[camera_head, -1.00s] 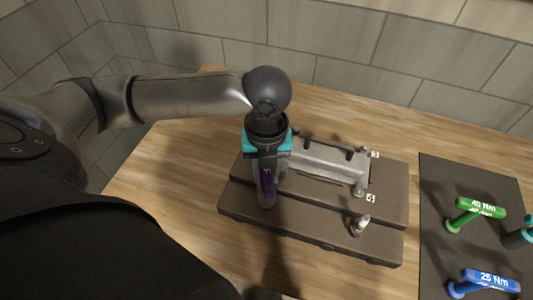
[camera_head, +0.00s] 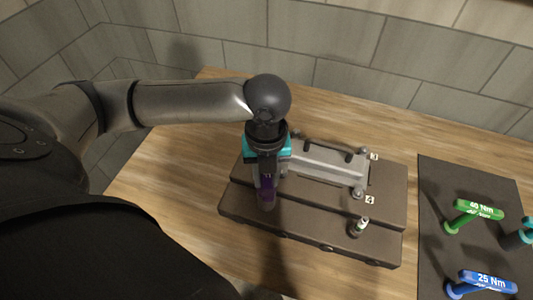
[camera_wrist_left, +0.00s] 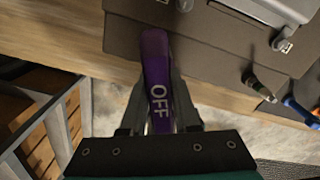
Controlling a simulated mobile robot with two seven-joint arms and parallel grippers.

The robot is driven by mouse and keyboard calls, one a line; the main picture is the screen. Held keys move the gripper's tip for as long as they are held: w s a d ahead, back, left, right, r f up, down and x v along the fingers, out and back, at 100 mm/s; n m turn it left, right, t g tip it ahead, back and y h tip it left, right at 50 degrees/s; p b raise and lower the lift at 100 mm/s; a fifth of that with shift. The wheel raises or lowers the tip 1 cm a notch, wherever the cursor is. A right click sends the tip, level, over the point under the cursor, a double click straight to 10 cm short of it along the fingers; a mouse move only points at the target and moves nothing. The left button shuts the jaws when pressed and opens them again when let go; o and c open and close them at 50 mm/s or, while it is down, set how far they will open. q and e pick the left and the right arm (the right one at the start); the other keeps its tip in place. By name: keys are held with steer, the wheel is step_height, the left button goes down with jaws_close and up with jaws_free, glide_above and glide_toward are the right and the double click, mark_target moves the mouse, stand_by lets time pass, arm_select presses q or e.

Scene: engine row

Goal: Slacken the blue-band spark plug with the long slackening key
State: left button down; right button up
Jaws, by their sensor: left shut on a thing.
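My left gripper (camera_head: 266,178) is shut on the purple long slackening key (camera_head: 267,192), over the left part of the brown engine block (camera_head: 310,240). In the left wrist view the key's purple handle (camera_wrist_left: 158,85) reads "OFF" and sits between the fingers (camera_wrist_left: 160,105). The key's lower end is hidden, so I cannot tell whether it sits on a plug. A spark plug (camera_head: 359,228) stands at the front right of the block; its band looks green, also in the left wrist view (camera_wrist_left: 258,87). I cannot make out a blue-band plug. My right gripper is out of view.
A grey metal cover (camera_head: 325,165) lies along the block's upper step, beside number tags. On a dark mat (camera_head: 440,180) at the right are a green 40 Nm key (camera_head: 480,209), a blue 25 Nm key (camera_head: 488,281) and a partly cut-off teal tool (camera_head: 515,240). Bare wood lies left of the block.

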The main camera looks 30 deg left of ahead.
arm_select(q)
steer(key=shift+s+p, duration=0.15)
steer(key=shift+p, duration=0.2)
stand_by(0.7)
steer(key=shift+w+r+p, duration=0.1)
steer(key=shift+w+p, duration=0.15)
steer(key=shift+p, duration=0.25)
stand_by(0.5)
steer(key=n+p, duration=0.2)
steer(key=p, duration=0.1)
steer(key=shift+r, duration=0.3)
steer(key=n, duration=0.2)
steer(key=shift+f+n, duration=0.25)
steer(key=shift+n, duration=0.05)
steer(key=n, duration=0.4)
steer(key=shift+r, duration=0.1)
steer(key=n, duration=0.4)
steer(key=shift+n, duration=0.3)
steer(key=n, duration=0.4)
steer(key=shift+r, duration=0.1)
